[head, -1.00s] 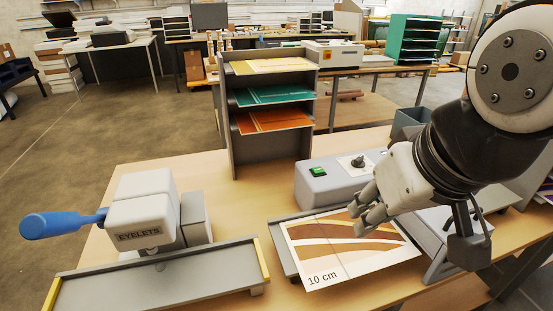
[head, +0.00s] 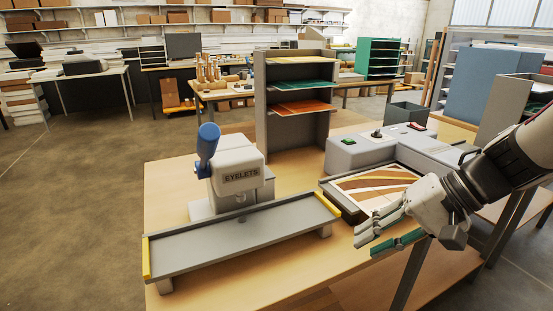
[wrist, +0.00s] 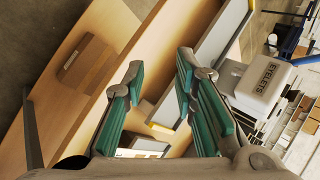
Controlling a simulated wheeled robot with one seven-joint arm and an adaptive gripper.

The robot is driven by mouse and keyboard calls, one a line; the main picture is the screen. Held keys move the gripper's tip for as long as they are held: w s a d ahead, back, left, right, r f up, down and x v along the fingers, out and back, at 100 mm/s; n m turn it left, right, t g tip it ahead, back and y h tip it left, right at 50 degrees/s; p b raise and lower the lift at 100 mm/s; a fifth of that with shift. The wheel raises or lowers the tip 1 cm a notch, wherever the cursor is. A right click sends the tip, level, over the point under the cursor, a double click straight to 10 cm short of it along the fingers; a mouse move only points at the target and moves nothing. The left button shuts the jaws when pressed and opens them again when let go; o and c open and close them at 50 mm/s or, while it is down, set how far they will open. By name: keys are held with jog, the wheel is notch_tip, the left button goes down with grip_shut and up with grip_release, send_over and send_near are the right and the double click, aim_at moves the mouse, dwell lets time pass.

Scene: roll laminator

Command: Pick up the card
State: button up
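The card (head: 372,186), striped brown, tan and white, lies on the grey feed tray (head: 332,199) of the roll laminator (head: 362,152) in the head view. My gripper (head: 378,238) is at the card's front side, beyond the table's front edge, with its green-padded fingers pointing left. The wrist view shows the two fingers (wrist: 160,85) spread apart, with a clear gap between them. Pale patches show low between the fingers there; I cannot tell whether they are the card. The gripper hides the card's front right part in the head view.
The eyelet press (head: 238,177) with its blue handle stands left, behind a long grey tray (head: 240,240) with yellow ends. A shelf unit (head: 262,130) with coloured sheets stands behind. A grey bin (head: 405,116) is behind the laminator. A brown box (wrist: 86,59) shows in the wrist view.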

jog(key=w+d+f+m+t+y+b, duration=0.3)
jog(key=w+d+f+m+t+b, duration=0.25)
jog(key=w+d, duration=0.4)
jog(key=w+d+f+m+t+h+b, duration=0.1)
jog(key=d+f+m+t+h+b, duration=0.2)
jog(key=d, duration=0.6)
jog(key=w+d+f+m+t+h, duration=0.1)
jog(key=d+f+t+h, duration=0.15)
jog(key=d+t, duration=0.5)
jog(key=w+a, duration=0.1)
jog(key=w, duration=0.3)
jog(key=w+a+g, duration=0.1)
jog(key=w, duration=0.3)
jog(key=w+a+g+b, duration=0.1)
jog(key=w, duration=0.4)
jog(key=shift+f+y, duration=0.2)
jog(key=shift+y, duration=0.15)
jog(key=shift+s, duration=0.1)
grip_shut()
